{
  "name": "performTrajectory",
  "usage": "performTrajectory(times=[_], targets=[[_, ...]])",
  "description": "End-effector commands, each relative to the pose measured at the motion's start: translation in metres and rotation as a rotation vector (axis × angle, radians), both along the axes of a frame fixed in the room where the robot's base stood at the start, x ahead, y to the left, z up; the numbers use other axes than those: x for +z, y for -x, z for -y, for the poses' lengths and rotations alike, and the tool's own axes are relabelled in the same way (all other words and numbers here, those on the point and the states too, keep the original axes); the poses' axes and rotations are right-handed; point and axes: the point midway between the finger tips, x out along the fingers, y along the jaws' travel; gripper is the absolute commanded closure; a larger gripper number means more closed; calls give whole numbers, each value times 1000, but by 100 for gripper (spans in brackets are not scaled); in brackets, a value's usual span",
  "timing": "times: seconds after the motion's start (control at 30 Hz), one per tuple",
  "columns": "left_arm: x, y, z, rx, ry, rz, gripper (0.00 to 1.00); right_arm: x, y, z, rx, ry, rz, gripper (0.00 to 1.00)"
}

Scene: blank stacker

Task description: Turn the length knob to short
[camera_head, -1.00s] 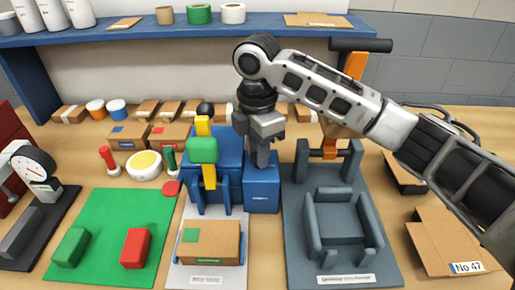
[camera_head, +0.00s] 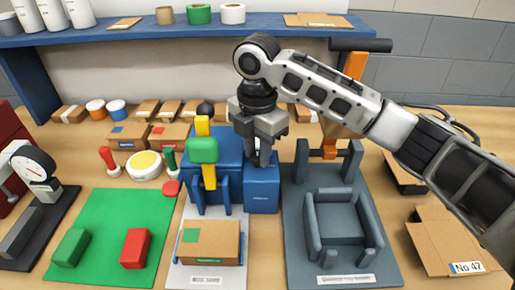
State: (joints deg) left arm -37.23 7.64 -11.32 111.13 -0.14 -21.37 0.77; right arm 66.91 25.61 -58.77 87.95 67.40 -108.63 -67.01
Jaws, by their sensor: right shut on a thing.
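My right gripper (camera_head: 261,160) points down over the top of a small blue box (camera_head: 262,198) on the right side of a blue machine (camera_head: 225,152). It is shut on what appears to be the length knob at the box's top. The knob itself is hidden between and behind the fingers, so its setting cannot be read. My left gripper is not in view.
A carton (camera_head: 208,243) lies on the pale plate in front. A grey fixture (camera_head: 340,217) stands to the right, with an orange lever (camera_head: 330,135) behind it. Small cartons line the back.

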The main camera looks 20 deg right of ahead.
Motion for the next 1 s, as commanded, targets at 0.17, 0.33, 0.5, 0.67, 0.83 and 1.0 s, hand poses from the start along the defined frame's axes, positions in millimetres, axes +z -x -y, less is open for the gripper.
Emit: performTrajectory(times=[0.17,0.33,0.5,0.67,0.83,1.0], targets=[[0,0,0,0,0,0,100,3,-1,0,1,-3,7,64],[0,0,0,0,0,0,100,1,-1,0,0,-1,4,64],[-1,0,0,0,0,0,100,10,-1,0,-1,-2,5,64],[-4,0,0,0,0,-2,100,40,-1,-1,0,-3,9,64],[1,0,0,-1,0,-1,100,85,-1,1,-1,2,11,64],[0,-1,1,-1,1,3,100,122,-1,1,-2,1,11,64]])
